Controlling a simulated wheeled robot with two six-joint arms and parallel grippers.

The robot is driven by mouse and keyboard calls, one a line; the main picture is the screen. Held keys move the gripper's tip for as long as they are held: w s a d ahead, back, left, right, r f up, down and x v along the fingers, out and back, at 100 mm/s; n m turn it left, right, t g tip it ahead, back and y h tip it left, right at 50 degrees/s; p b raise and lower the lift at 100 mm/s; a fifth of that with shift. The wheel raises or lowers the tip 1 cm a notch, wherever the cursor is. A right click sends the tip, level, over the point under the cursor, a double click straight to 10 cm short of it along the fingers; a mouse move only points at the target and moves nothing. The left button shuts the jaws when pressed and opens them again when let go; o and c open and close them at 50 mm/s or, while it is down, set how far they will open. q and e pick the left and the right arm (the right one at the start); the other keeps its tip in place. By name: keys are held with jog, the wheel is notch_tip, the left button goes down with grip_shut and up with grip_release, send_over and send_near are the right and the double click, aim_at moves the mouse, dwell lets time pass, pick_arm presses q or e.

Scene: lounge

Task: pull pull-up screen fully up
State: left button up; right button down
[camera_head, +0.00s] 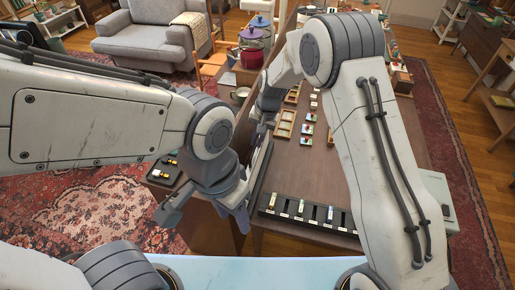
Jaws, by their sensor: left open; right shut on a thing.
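My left gripper (205,216) is open, with its fingers spread apart at the left front edge of the wooden table. My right gripper (264,122) is farther back, pointing down beside the table's left edge. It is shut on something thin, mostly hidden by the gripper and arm. A narrow dark grey strip (260,168) runs below it toward the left gripper. I cannot tell whether this strip is part of the pull-up screen. No raised screen panel is clearly visible.
A grey armchair (150,40) stands behind at left. A patterned red rug (95,212) covers the floor.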

pick_arm(q)
notch_tip(320, 180, up, 5)
jog(key=p, duration=0.4)
jog(key=shift+r, duration=0.1)
pick_arm(e)
notch_tip(320, 180, up, 10)
jog(key=shift+r, duration=0.2)
jog(key=c, duration=0.9)
grip_release()
notch_tip(320, 180, up, 9)
jog(key=b, duration=0.3)
send_over(257, 152)
jog(key=d, duration=0.2)
pick_arm(q)
notch_tip(257, 152, down, 3)
jog(key=shift+f, duration=0.15)
pick_arm(e)
jog(key=shift+s+r, duration=0.35)
jog(key=shift+r, duration=0.25)
